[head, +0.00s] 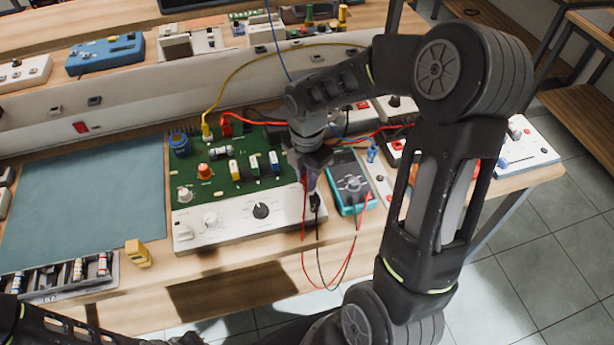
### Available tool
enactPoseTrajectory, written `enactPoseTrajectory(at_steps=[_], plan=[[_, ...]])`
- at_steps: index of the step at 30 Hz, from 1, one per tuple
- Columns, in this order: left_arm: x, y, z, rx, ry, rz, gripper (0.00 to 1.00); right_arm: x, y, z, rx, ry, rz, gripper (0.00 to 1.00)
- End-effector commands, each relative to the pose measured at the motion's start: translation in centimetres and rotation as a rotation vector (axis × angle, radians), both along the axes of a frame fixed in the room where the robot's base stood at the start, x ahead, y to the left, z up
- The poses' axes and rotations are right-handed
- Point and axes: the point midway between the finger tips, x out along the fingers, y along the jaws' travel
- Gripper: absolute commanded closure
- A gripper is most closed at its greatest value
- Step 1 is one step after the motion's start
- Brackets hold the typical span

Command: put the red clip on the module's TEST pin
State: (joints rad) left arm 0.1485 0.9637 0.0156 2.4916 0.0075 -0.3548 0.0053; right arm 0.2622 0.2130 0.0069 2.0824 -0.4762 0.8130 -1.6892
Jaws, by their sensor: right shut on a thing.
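The module (233,222) has a green circuit board and a white front panel with a black knob, and it lies on the wooden bench. Its TEST pin label is too small to read. My right gripper (311,176) is above the module's right front edge, shut on what seems to be the red clip, which its fingers mostly hide. A red lead (304,212) hangs from there in a loop. A black clip (316,202) shows just below the fingers. Only part of my left arm shows at the lower left; its gripper is out of view.
A teal multimeter (351,182) lies right of the module. Red, yellow and blue leads run behind and beside the board. A blue-grey mat (85,200) on the left is bare. A yellow block (138,253) and a parts tray (70,279) are near the front edge.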

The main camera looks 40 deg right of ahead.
Motion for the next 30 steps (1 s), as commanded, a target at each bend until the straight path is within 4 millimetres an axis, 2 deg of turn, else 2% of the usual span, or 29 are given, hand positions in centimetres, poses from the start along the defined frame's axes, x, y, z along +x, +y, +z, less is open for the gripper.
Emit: enactPoseTrajectory(at_steps=[4, 5, 14, 23, 26, 30], plan=[[0.0, 0.0, 0.0, 0.000, 0.000, 0.000, 1.00, 0.0, 0.0, 0.0, 0.000, 0.000, 0.000, 1.00], [0.0, 0.0, 0.0, 0.000, 0.000, 0.000, 1.00, 0.0, 0.0, 0.0, 0.000, 0.000, 0.000, 0.81], [0.0, 0.0, 0.0, 0.000, 0.000, 0.000, 1.00, 0.0, 0.0, 0.0, 0.000, 0.000, 0.000, 0.57], [0.1, 0.0, 0.1, -0.002, -0.003, 0.000, 1.00, 0.0, 0.0, 0.0, 0.000, 0.000, 0.000, 0.57], [0.1, -0.1, 0.0, -0.002, -0.004, -0.001, 1.00, 0.1, -0.1, 0.7, -0.001, -0.001, -0.001, 0.57], [0.1, -0.1, -0.2, -0.002, -0.004, -0.001, 1.00, 0.1, 0.0, 2.5, 0.000, -0.004, 0.000, 0.57]])
